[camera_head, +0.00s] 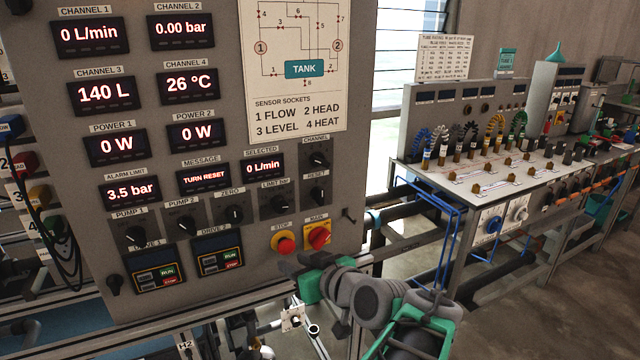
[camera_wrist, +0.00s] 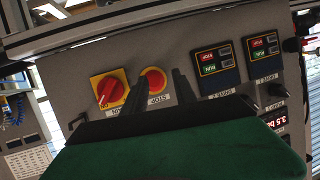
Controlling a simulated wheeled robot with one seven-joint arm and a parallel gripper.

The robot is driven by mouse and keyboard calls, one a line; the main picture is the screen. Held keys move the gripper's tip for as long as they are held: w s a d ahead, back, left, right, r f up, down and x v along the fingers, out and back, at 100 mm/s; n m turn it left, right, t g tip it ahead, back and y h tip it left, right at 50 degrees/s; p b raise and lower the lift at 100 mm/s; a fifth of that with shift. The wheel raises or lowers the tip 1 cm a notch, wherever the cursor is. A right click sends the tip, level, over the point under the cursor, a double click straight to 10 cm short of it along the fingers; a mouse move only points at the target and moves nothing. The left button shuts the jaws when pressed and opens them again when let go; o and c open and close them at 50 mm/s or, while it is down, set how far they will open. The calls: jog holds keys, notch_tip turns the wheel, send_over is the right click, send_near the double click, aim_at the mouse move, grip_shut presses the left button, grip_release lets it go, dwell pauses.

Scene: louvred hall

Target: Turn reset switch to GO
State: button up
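The reset switch (camera_head: 318,193) is a black knob on a dark plate at the right side of the grey control panel, below the CHANNEL knob (camera_head: 318,160). Its pointer position is too small to read. The message display (camera_head: 203,178) shows "TURN RESET". My gripper (camera_head: 288,265) is low in front of the panel, below the reset switch and near the red STOP button (camera_head: 285,243). In the wrist view two dark fingers (camera_wrist: 162,92) stand apart with nothing between them, near the STOP button (camera_wrist: 153,80). The reset switch is not visible there; my green hand covers the lower part.
The red MAIN switch (camera_head: 318,237) on a yellow plate sits right of STOP, under the reset switch. The LIMIT knob (camera_head: 278,203) is close on the left. A bench (camera_head: 480,180) stands farther right.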

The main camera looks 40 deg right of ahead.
aim_at(322, 199)
jog(key=s+d+r+m+t+h+p, duration=0.1)
jog(key=s+d+r+m+t+h, duration=0.2)
jog(key=s+d+r, duration=0.45)
jog(key=shift+n+h, duration=0.5)
jog(key=shift+n, duration=0.2)
jog(key=w+r+p, duration=0.1)
jog(key=w, duration=0.2)
jog(key=w+d+r+p, duration=0.1)
jog(key=w+p, duration=0.1)
jog(key=w, duration=0.1)
jog(key=w+d+r+p, duration=0.1)
jog(key=w, duration=0.2)
jog(key=shift+w+d+p, duration=0.2)
jog(key=shift+w+p, duration=0.1)
jog(key=shift+w, duration=0.05)
jog(key=shift+w+d+f, duration=0.15)
jog(key=shift+w+f, duration=0.1)
jog(key=shift+w+d+b, duration=0.1)
jog(key=shift+w+b, duration=0.25)
jog(key=shift+b, duration=0.1)
grip_shut()
